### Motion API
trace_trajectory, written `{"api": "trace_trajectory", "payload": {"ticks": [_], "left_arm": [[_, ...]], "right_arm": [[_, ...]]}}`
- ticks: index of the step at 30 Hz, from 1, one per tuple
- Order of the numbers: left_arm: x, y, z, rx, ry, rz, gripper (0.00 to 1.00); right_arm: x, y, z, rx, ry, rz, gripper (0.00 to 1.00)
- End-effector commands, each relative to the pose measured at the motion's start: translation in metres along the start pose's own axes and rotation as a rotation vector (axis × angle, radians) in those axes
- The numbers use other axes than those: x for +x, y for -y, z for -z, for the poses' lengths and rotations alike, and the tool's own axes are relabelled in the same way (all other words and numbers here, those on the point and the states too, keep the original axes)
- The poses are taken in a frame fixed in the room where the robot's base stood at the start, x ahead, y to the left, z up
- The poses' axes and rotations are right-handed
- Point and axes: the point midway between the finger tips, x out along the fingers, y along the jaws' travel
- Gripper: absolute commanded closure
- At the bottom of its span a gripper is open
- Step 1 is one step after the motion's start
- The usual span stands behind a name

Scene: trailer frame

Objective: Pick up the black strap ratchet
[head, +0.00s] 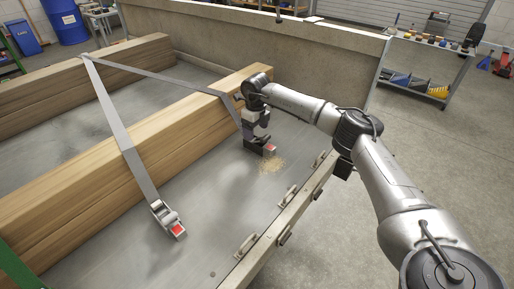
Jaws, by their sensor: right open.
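A dark strap ratchet (270,149) with a red patch lies on the grey trailer bed, at the end of the strap that comes down over the right wooden beam. My right gripper (258,143) points down right at this ratchet and is open. The gripper hides much of the ratchet, and I cannot tell whether they touch. A second, silver ratchet (168,219) with a red patch lies at the end of the other strap, nearer the front left. My left gripper is not in view.
Long wooden beams (60,190) lie on the trailer bed (205,215) with grey straps (120,135) over them. A side rail (270,235) with metal rings borders the bed on the right. Sawdust (272,164) lies beside the dark ratchet. A shelf cart (425,70) stands behind.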

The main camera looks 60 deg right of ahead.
Motion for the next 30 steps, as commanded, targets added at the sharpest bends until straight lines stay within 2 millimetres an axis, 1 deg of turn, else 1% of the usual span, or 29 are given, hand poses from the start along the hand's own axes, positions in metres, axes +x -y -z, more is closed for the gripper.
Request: {"api": "trace_trajectory", "payload": {"ticks": [5, 12, 15, 18, 23, 25, 30], "left_arm": [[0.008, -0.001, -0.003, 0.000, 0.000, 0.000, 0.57], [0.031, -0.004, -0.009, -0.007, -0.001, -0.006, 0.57], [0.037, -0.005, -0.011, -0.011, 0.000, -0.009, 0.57], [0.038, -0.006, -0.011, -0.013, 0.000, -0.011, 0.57], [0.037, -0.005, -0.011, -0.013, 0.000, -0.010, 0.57], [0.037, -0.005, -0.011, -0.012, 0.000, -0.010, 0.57], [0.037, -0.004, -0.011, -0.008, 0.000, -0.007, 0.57]], "right_arm": [[0.010, 0.001, 0.001, 0.000, 0.000, 0.000, 0.22], [0.039, 0.003, 0.003, 0.000, 0.000, 0.000, 0.22], [0.050, 0.002, 0.003, 0.000, -0.001, 0.000, 0.22], [0.053, 0.002, 0.003, 0.000, 0.000, 0.000, 0.22], [0.052, 0.002, 0.003, 0.000, 0.001, 0.000, 0.22], [0.052, 0.002, 0.003, 0.000, 0.001, 0.000, 0.26], [0.052, 0.002, 0.003, 0.000, 0.001, 0.000, 0.42]]}}
